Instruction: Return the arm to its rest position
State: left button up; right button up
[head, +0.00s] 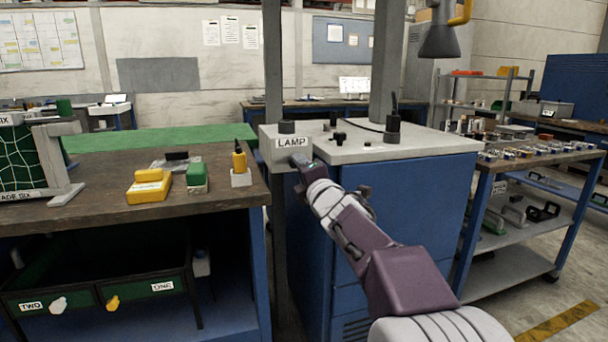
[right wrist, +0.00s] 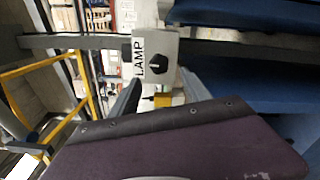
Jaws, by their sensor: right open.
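My right arm reaches in from the lower right in the head view. Its gripper (head: 298,161) is just in front of and below the grey lamp box (head: 270,151), which is labelled LAMP; the fingertips are small and partly hidden there. In the right wrist view the gripper (right wrist: 160,94) is open, with one grey finger on each side and nothing held between them. The lamp box (right wrist: 170,48) with a black knob (right wrist: 156,64) lies beyond the fingers. I cannot tell whether a finger touches the box. My left gripper is not in view.
The blue cabinet (head: 385,215) with a grey top is close beside my right arm. The wooden bench (head: 95,215) on the left holds yellow and green blocks. A shelf cart (head: 525,172) stands at the right. Open floor (head: 535,305) shows at lower right.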

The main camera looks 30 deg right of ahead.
jog(key=shift+v, duration=0.9)
jog(key=w+a+f+g+y+p, duration=0.2)
jog(key=w+a+f+y, duration=0.15)
jog(key=a+f, duration=0.6)
jog(key=s+a+f+m+g, duration=0.2)
jog(key=s+f+g, duration=0.1)
jog(key=f, duration=0.4)
jog(key=s+a+f+m+g, duration=0.2)
jog(key=s+a+f+m, duration=0.1)
jog(key=f, duration=0.4)
jog(key=s+a+f+m+g+y+p, duration=0.1)
jog(key=s+f+m+g, duration=0.45)
jog(key=s+f, duration=0.35)
jog(key=s+a+f+m+g, duration=0.2)
jog(key=s+f+m+g, duration=0.2)
jog(key=s+f+m, duration=0.55)
notch_tip(320, 180, up, 41)
jog(key=s+n+p, duration=0.1)
jog(key=s+p, duration=0.1)
jog(key=p, duration=3.6)
jog(key=shift+s+d, duration=0.2)
jog(key=shift+s, duration=0.1)
